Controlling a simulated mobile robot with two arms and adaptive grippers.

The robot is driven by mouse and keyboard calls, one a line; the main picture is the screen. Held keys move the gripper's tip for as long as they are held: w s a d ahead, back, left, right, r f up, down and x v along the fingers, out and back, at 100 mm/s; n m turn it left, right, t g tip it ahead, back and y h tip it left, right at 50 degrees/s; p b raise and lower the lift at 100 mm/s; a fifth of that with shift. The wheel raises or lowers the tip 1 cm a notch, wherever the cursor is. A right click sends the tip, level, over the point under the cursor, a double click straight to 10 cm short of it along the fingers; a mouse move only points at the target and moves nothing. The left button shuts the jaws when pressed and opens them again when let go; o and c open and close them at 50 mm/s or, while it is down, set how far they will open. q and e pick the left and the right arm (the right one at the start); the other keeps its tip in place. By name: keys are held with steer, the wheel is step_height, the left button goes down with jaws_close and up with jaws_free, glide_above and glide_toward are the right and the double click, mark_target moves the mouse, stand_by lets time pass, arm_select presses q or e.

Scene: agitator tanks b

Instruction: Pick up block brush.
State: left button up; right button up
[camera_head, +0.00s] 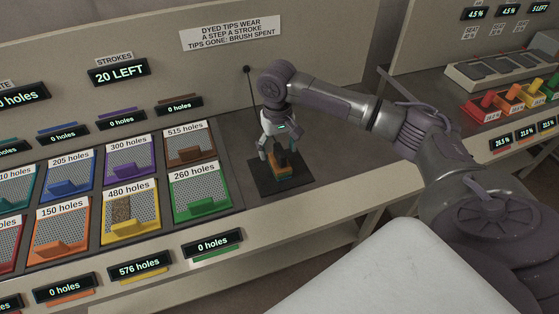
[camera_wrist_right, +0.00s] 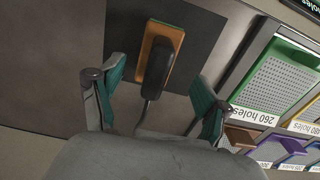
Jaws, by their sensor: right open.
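The block brush, an orange block with a dark upright handle (camera_head: 285,176), stands on a dark square mat (camera_head: 262,187) on the bench. It also shows in the right wrist view (camera_wrist_right: 171,38), its dark handle reaching toward me. My right gripper (camera_head: 276,151) is above the brush, fingers pointing down. In the right wrist view the gripper's (camera_wrist_right: 158,78) teal-padded fingers are spread on both sides of the handle, with visible gaps. Whether the handle lies fully between the pads in depth is unclear. The brush bottom is hidden. My left gripper is out of view.
Left of the mat are sloped, perforated coloured panels, including a green one (camera_head: 197,187) and a yellow one (camera_head: 140,205). A thin dark rod (camera_head: 250,90) rises behind my gripper. A "20 LEFT" strokes display (camera_head: 118,72) is on the wall. Coloured blocks (camera_head: 510,102) stand on the right bench.

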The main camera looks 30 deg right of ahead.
steer(key=f, duration=0.3)
steer(key=shift+s+d+f+p, duration=0.25)
steer(key=shift+s+f+p, duration=0.05)
steer(key=shift+f+p, duration=0.1)
steer(key=shift+f, duration=0.45)
steer(key=shift+c, duration=1)
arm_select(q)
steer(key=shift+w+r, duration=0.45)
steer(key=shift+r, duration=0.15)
arm_select(e)
jaws_close()
